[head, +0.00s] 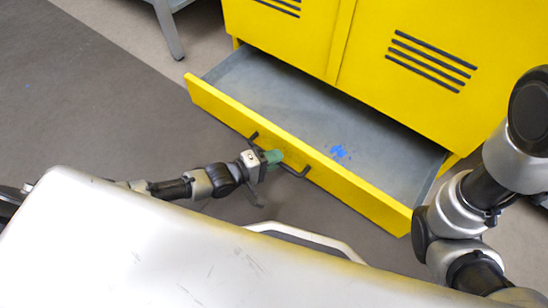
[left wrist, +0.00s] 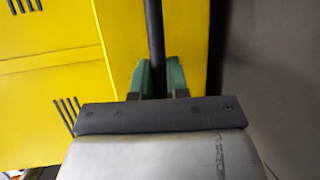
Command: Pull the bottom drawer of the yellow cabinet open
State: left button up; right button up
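The yellow cabinet (head: 415,65) stands at the top of the head view. Its bottom drawer (head: 352,188) is pulled well out, with its grey inside showing. A dark bar handle (head: 294,171) sits on the drawer's yellow front. My left gripper (head: 272,157) is at this handle, its green fingertips on either side of the bar. In the left wrist view the handle bar (left wrist: 154,40) runs between the green fingers of the left gripper (left wrist: 158,78), which look closed on it. My right arm shows at the right of the head view, but its gripper is out of view.
Small blue pieces (head: 338,152) lie on the drawer's floor. A grey metal leg (head: 170,30) of some furniture stands at the top left. The grey floor (head: 90,110) left of the drawer is clear. My white base is close to the drawer front.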

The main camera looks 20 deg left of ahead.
pick_arm(q)
grip_shut()
jog(key=shift+s+a, duration=0.1)
jog(key=shift+s, duration=0.15)
jog(key=s+a+p, duration=0.2)
jog(key=s+p, duration=0.1)
jog(key=s, duration=0.3)
jog(key=shift+s+a+p, duration=0.15)
jog(key=shift+s+p, duration=0.05)
jog(key=shift+p, duration=0.15)
jog(key=o, duration=0.6)
grip_release()
jog(key=shift+o, duration=0.2)
